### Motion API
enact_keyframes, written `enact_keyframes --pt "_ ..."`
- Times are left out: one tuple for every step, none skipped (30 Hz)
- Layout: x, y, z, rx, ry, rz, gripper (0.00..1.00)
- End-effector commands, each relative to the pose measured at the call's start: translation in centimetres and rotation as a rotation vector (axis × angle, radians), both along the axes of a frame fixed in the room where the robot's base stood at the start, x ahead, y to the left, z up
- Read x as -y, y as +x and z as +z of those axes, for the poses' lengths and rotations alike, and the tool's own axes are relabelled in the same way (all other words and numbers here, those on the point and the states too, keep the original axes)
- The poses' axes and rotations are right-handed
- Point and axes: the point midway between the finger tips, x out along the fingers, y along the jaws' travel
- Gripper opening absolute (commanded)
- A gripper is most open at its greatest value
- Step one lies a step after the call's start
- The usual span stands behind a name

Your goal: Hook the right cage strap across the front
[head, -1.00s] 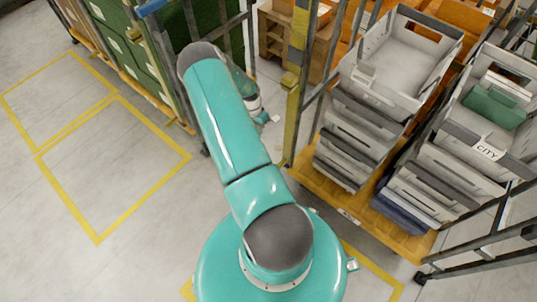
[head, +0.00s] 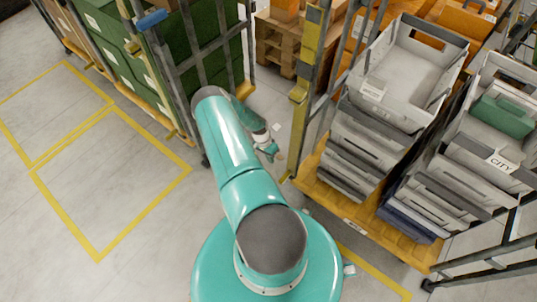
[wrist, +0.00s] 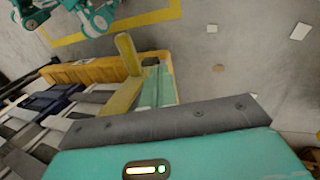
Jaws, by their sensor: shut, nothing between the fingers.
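The right cage (head: 352,222) is a dark-framed cage on a yellow base, holding stacks of grey trays. A yellow strap-like piece (head: 300,88) runs down its left front post; I cannot make out a hook. In the wrist view a yellow upright piece (wrist: 126,58) stands at the corner of the cage's yellow base (wrist: 85,70). My gripper (head: 271,151) is small in the head view, just left of that post, and looks shut and empty. In the wrist view its housing covers the bottom, and I cannot see clear fingertips.
Another cage (head: 207,45) with green crates (head: 112,50) stands at left. A wooden pallet (head: 275,40) and orange boxes (head: 468,40) are behind. Yellow floor lines (head: 60,215) mark the clear floor at left. Small pale scraps (wrist: 300,31) lie on the floor.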

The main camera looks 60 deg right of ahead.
Motion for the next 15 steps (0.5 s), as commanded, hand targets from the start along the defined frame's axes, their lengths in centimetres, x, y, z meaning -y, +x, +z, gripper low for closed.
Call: enact_keyframes --pt "-0.1 -0.5 -1.1 -0.003 0.001 0.0 0.0" --pt "-0.1 -0.7 -1.6 -0.003 0.001 0.001 0.0" --pt "-0.1 -0.9 -2.4 -0.003 0.001 0.002 0.0" --pt "-0.2 -1.0 -2.9 -0.003 0.002 0.002 0.0" --pt "-0.2 -1.1 -3.5 -0.002 0.001 0.002 0.0" --pt "-0.2 -1.3 -4.2 -0.002 0.001 0.002 0.0" --pt "-0.2 -1.4 -4.7 -0.002 0.001 0.002 0.0" --pt "-0.3 -1.6 -5.2 -0.003 0.002 0.002 0.0" --pt "-0.3 -2.2 -5.2 -0.002 0.001 -0.001 0.0" --pt "-0.4 -2.7 -5.2 -0.002 0.002 -0.003 0.0" --pt "-0.4 -3.1 -5.3 -0.001 0.001 -0.002 0.0" --pt "-0.6 -3.6 -5.4 -0.001 0.001 -0.001 0.0" --pt "-0.6 -3.9 -5.5 -0.001 0.001 -0.001 0.0" --pt "-0.6 -4.2 -5.5 -0.001 0.0 0.001 0.0" --pt "-0.7 -4.5 -5.6 0.0 0.001 0.002 0.0"
